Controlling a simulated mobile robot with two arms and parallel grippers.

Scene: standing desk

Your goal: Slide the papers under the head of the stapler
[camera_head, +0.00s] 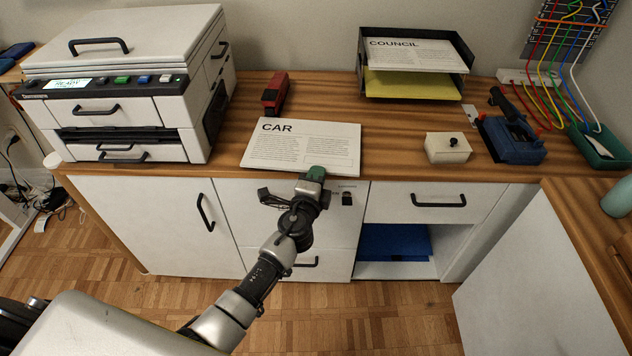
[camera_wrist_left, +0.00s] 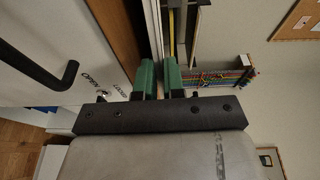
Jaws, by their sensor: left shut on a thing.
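The papers (camera_head: 303,146), a white stack headed "CAR", lie flat on the wooden desk near its front edge. The red stapler (camera_head: 274,93) stands on the desk just behind their far left corner; the papers' far edge is close to its front end, and I cannot tell if they touch. My left gripper (camera_head: 314,174), with green fingertips, is shut on the papers' near edge. In the left wrist view the papers show edge-on as a pale strip (camera_wrist_left: 157,35) between the green fingers. My right gripper is not in view.
A white printer (camera_head: 125,85) stands on the left. A black tray (camera_head: 459,77) with papers is at the back. A white box (camera_head: 448,148) and a blue device (camera_head: 512,140) stand on the right. Drawers with handles lie below the desk edge. Bare desk lies right of the stapler.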

